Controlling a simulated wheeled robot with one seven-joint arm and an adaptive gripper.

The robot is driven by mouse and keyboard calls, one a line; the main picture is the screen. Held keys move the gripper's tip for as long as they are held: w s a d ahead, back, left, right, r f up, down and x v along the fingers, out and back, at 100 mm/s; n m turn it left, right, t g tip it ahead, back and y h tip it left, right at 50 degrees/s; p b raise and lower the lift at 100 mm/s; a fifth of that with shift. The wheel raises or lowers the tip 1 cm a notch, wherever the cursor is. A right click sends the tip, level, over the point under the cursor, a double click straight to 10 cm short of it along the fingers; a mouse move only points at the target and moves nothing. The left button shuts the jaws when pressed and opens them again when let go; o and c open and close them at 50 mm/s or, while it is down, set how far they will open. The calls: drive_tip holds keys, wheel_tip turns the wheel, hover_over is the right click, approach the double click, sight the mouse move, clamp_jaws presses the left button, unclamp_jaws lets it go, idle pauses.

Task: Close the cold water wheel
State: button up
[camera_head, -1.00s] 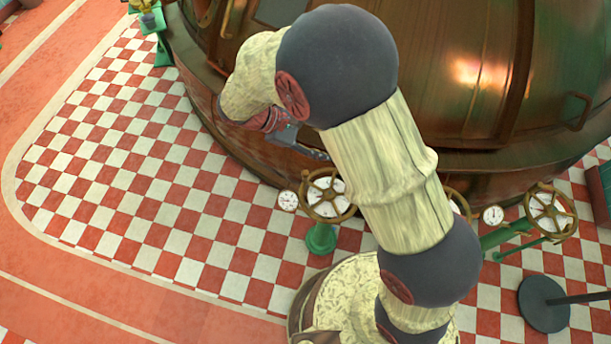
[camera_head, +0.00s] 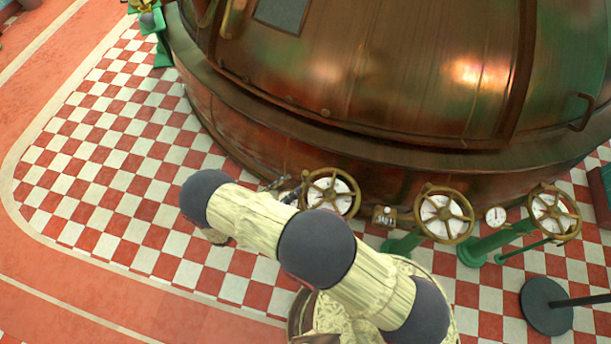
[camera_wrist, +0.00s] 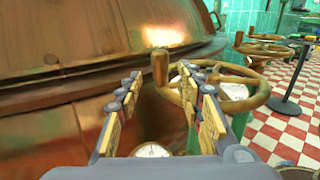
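Three brass handwheels on green stands stand before the copper kettle; I cannot tell by a label which is the cold water wheel. The left wheel (camera_head: 331,192) is closest to my gripper (camera_head: 287,188), which is at its left rim. In the wrist view, my gripper (camera_wrist: 160,77) is open, its fingers spread. The near wheel (camera_wrist: 248,98) shows behind and right of the right finger. Its upright handle peg (camera_wrist: 160,67) appears between the fingertips; contact cannot be made out. The middle wheel (camera_head: 445,214) and right wheel (camera_head: 553,213) are farther right.
The copper kettle (camera_head: 390,80) fills the back, its curved base close to the wheels. A round gauge (camera_head: 495,216) and a black post base (camera_head: 545,305) are at right. Checkered floor at left is clear.

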sight(305, 176)
drive_tip(key=b+x, duration=0.1)
drive_tip(key=x, duration=0.6)
drive_tip(key=shift+d, duration=0.1)
drive_tip(key=shift+c, duration=0.5)
drive_tip(key=c, duration=0.8)
clamp_jaws()
